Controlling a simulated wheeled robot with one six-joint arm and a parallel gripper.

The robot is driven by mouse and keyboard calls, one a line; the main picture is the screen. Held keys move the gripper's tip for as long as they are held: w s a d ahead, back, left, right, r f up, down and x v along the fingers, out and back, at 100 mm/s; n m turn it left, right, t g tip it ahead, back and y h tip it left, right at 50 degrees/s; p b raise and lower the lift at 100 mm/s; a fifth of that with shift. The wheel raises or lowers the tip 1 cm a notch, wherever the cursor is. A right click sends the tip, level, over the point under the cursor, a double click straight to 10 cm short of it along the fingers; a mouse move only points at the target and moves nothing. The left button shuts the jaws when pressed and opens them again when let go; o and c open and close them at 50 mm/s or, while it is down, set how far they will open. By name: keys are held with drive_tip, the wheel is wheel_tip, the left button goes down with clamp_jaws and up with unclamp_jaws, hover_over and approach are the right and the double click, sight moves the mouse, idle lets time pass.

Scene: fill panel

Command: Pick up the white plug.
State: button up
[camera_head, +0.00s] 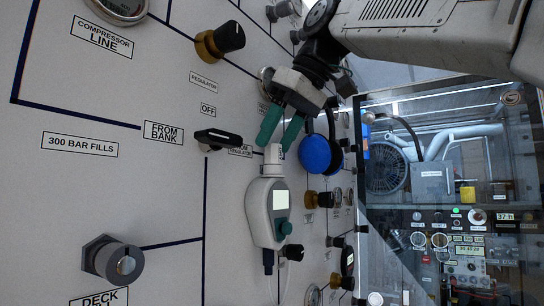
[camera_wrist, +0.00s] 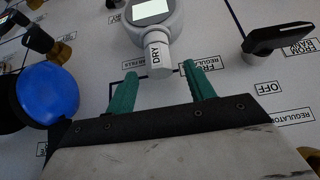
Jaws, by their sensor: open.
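The white plug (camera_head: 273,155) is a short cylinder at the top end of a white and grey handheld meter (camera_head: 262,213) on the panel. In the wrist view the plug (camera_wrist: 157,53) carries the word DRY and points toward my gripper. My gripper (camera_head: 274,142) is open, with two green fingers just above the plug. In the wrist view the fingertips (camera_wrist: 159,70) are on either side of the plug's free end, with gaps to both sides. I cannot tell whether the plug is at the same depth as the fingers.
A blue round knob (camera_head: 315,155) is close to the right of the fingers. A black lever handle (camera_head: 218,138) is to the left. A grey knob (camera_head: 112,260) and brass-based knobs (camera_head: 220,42) stick out of the white panel. A glazed machinery cabinet (camera_head: 450,190) is at right.

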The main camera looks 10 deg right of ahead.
drive_tip(key=shift+x, duration=1.15)
drive_tip(key=c, duration=1)
drive_tip(key=shift+c, duration=0.2)
